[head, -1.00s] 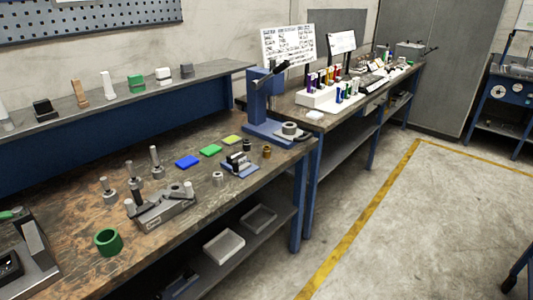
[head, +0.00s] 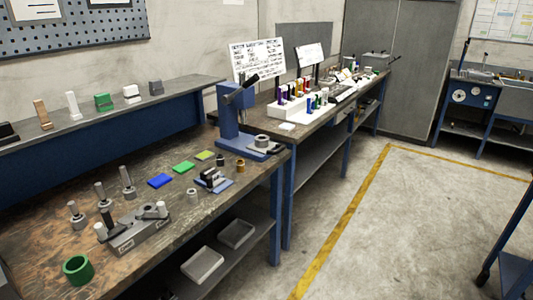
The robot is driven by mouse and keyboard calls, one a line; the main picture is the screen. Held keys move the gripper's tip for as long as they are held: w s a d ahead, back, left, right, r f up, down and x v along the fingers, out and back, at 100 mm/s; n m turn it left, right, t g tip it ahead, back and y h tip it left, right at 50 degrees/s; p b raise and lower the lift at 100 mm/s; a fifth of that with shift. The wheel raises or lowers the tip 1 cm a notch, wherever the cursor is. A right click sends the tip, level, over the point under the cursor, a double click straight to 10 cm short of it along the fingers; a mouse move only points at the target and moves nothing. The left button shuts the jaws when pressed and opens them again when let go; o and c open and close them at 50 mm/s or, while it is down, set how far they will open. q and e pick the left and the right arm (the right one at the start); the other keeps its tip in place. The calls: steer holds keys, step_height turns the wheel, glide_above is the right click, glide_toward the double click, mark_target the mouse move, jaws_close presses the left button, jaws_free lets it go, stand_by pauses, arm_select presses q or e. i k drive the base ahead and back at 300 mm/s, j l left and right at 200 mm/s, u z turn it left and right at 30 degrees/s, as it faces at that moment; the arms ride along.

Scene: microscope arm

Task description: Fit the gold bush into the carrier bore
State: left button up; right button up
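A small gold-brown bush (head: 240,166) stands on the workbench near its front right edge. Left of it is a small blue-based fixture (head: 213,181) with dark and light parts on top. A small steel ring (head: 193,196) sits in front of that fixture. A larger grey block fixture (head: 137,232) with upright pins lies further left. I cannot tell which of these is the carrier, and no bore can be made out at this size. Neither of my grippers is in view.
A blue press (head: 231,124) stands at the bench's right end. Blue (head: 160,181), green (head: 184,167) and yellow-green pads lie mid-bench. Open floor (head: 410,220) lies right of the bench.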

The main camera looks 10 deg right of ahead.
mark_target(262, 144)
steer(key=i+l+u, duration=0.1)
steer(key=u, duration=0.3)
steer(key=l+u, duration=0.1)
steer(key=u, duration=0.3)
steer(key=i+l+u, duration=0.1)
steer(key=u, duration=0.35)
steer(key=l+u, duration=0.2)
steer(key=u, duration=0.2)
steer(key=l+u, duration=0.3)
steer(key=l, duration=0.5)
steer(key=l+u, duration=0.3)
steer(key=l, duration=0.5)
steer(key=k+l+u, duration=0.25)
steer(key=l, duration=0.55)
steer(key=k+l, duration=0.1)
steer(key=l, duration=1)
